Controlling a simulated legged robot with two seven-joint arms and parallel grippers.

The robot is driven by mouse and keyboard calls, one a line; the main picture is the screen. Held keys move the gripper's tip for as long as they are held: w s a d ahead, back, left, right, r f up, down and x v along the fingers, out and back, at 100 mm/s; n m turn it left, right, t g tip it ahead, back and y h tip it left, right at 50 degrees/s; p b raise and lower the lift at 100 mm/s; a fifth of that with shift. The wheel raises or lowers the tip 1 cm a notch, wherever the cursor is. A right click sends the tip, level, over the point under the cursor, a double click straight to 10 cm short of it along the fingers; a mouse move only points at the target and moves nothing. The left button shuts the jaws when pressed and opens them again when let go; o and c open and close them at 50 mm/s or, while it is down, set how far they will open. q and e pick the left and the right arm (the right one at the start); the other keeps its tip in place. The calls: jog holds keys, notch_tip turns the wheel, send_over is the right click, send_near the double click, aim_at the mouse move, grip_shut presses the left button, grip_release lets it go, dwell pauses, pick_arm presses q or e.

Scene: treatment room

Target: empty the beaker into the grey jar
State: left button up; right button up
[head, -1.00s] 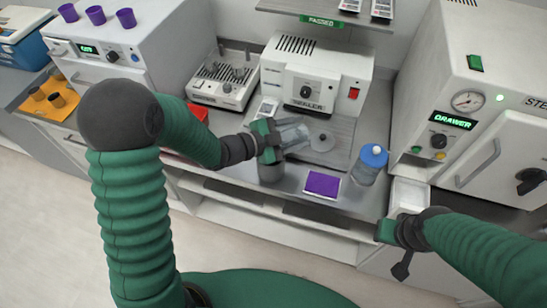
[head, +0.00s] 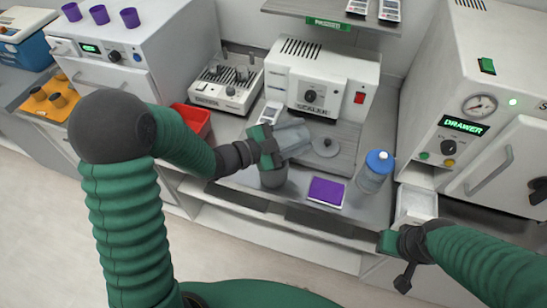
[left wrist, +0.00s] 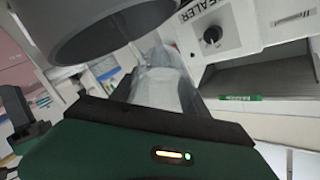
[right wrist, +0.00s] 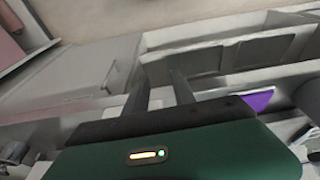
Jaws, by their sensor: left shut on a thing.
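My left gripper (head: 274,147) is shut on the clear glass beaker (head: 294,138) and holds it tilted far over above the worktop. The beaker also shows between the fingers in the left wrist view (left wrist: 165,85). The grey jar (head: 272,178) stands on the worktop just below the left gripper, partly hidden by it. A large grey round rim, seemingly the jar's, fills the upper left of the left wrist view (left wrist: 130,30). I cannot tell what is in the beaker or the jar. My right gripper (right wrist: 158,92) is empty, its fingers apart, low at the right by the counter front.
A purple pad (head: 326,191) and a blue-capped bottle (head: 374,174) stand right of the jar. The sealer (head: 322,80) is behind. A red bin (head: 192,120) is at the left.

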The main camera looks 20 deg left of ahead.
pick_arm(q)
jog(key=shift+s+a+r+t+h+b, duration=0.2)
jog(key=shift+s+r+t+h+b, duration=0.15)
jog(key=shift+r, duration=0.2)
